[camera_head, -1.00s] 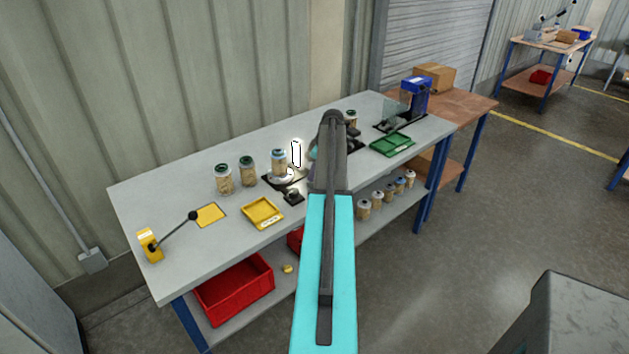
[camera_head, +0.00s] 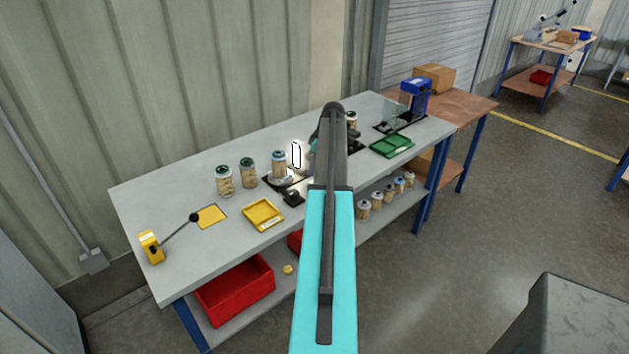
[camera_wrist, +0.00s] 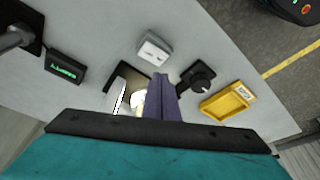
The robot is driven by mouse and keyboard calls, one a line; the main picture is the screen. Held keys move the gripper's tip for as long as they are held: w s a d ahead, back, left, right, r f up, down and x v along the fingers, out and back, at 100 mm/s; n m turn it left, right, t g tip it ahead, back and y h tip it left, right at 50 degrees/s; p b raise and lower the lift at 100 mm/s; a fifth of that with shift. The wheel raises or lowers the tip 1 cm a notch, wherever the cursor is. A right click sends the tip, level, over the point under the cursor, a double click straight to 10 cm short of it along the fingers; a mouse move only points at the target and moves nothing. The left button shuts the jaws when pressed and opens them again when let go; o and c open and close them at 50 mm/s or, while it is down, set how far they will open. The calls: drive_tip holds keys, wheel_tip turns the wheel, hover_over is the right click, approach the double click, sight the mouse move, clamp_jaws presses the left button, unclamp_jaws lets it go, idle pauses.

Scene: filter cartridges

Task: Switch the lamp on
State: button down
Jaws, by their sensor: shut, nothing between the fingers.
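The lamp (camera_head: 296,155) shows as an upright white tube, bright, behind a dark plate on the bench. In the wrist view the tube (camera_wrist: 119,96) and a bright glow beside it lie just left of my fingers. My gripper (camera_wrist: 161,82) is shut and empty, its purple fingers pointing down over the bench. A small white box (camera_wrist: 154,48) with a raised top part lies ahead of the fingertips; I cannot tell whether it is the lamp's switch. A black knob unit (camera_wrist: 197,77) is right of the fingers. In the head view my arm hides the fingertips.
Several jars (camera_head: 225,181) stand left of the lamp. A yellow tray (camera_head: 263,213) lies in front, a green tray (camera_head: 392,145) to the right. A black box with a green display (camera_wrist: 66,68) is left in the wrist view. A yellow lever unit (camera_head: 151,246) stands at the left end.

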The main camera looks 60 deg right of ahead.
drive_tip(key=shift+r+p, duration=0.6)
drive_tip(key=shift+r, duration=1.25)
